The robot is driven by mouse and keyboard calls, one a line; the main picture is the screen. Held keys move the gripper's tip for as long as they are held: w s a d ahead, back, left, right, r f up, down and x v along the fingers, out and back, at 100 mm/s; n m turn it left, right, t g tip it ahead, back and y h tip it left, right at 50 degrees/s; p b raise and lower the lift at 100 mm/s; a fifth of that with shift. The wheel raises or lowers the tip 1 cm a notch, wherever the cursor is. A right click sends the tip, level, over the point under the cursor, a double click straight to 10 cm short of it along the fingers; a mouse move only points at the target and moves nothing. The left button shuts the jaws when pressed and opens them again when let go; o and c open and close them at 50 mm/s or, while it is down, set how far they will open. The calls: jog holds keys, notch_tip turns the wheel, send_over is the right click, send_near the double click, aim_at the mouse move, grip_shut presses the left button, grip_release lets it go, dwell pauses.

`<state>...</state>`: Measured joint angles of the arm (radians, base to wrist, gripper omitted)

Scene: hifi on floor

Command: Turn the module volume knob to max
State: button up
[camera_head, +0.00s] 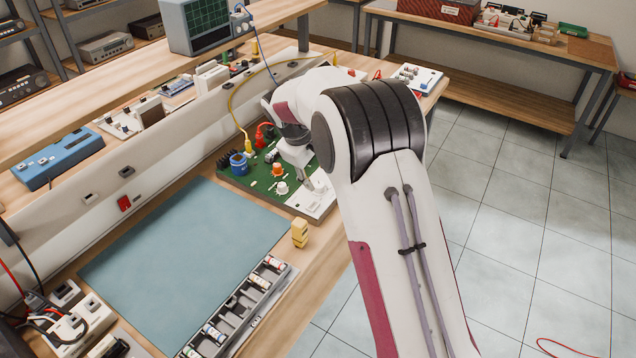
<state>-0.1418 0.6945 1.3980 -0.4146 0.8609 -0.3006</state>
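The module is a green circuit board (262,188) on the bench, in the upper middle of the head view. It carries an orange knob (277,169), a white knob (282,187) and a blue round part (238,164). Which knob is the volume knob cannot be read at this size. My gripper (309,187) points down over the board's right end, just right of the white knob, by a pale panel (318,202). My arm hides part of the board's far right side. The fingers are too small to tell whether they are open or touching anything.
Yellow (247,145) and red (260,137) plugs with cables stand at the board's back edge. A blue-green mat (185,255) lies clear to the left. A yellow block (299,233) and a parts tray (238,310) sit near the front edge. A shelf runs behind.

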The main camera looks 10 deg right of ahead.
aim_at(319, 185)
jog(key=n, duration=1.4)
jog(key=w+n, duration=0.1)
jog(key=n, duration=0.5)
jog(key=shift+a+r+n+t+y, duration=0.25)
jog(key=shift+n+t+y, duration=0.05)
jog(key=shift+n, duration=0.1)
jog(key=shift+f, duration=0.15)
jog(key=shift+x, duration=3.75)
jog(key=shift+d, duration=0.1)
grip_shut()
